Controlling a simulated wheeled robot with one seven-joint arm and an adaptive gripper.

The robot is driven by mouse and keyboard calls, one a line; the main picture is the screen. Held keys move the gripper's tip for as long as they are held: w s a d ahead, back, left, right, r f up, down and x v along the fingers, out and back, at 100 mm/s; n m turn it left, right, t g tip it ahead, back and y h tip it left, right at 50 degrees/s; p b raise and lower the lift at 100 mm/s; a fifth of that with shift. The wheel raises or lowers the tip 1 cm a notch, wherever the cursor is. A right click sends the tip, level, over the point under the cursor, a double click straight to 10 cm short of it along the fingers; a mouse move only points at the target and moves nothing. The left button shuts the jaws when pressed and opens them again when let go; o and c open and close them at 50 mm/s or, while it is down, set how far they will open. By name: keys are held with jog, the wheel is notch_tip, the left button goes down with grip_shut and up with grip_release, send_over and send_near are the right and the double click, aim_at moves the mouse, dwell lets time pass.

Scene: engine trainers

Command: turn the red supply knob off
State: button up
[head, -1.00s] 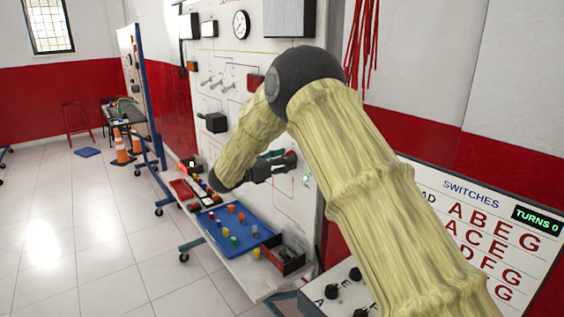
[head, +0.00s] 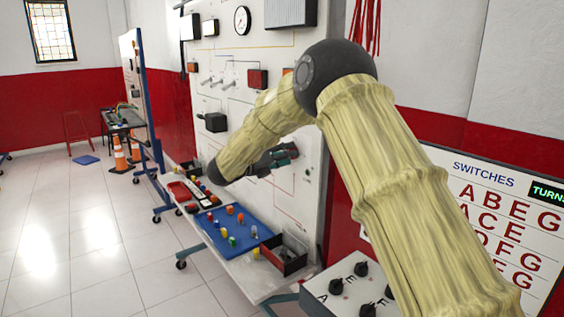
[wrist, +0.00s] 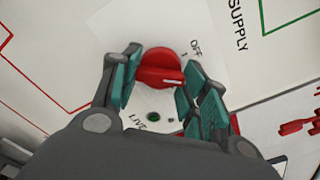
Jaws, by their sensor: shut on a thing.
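The red supply knob (wrist: 153,66) is on the white panel in the wrist view, with a white pointer line on its right part. The OFF label (wrist: 196,47) is up and right of it, and the line does not point straight at it. My gripper (wrist: 162,70) has a teal-padded finger on each side of the knob and is shut on it. A dark green lamp (wrist: 153,117) with the word LIVE is below the knob. In the head view my gripper (head: 281,155) is against the panel (head: 225,60), and the knob is hidden there.
A shelf (head: 250,285) below my gripper holds a blue tray (head: 215,238) with coloured pieces and an open dark box (head: 287,262). A grey box with black knobs (head: 345,305) and a SWITCHES board (head: 480,190) are at the right. The left floor is open.

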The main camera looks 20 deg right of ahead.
jog(key=n, duration=0.7)
jog(key=shift+d+r+n, duration=0.1)
jog(key=shift+d+n, duration=0.1)
jog(key=shift+n, duration=0.2)
jog(key=shift+o, duration=0.2)
jog(key=shift+n, duration=0.5)
jog(key=shift+f, duration=0.2)
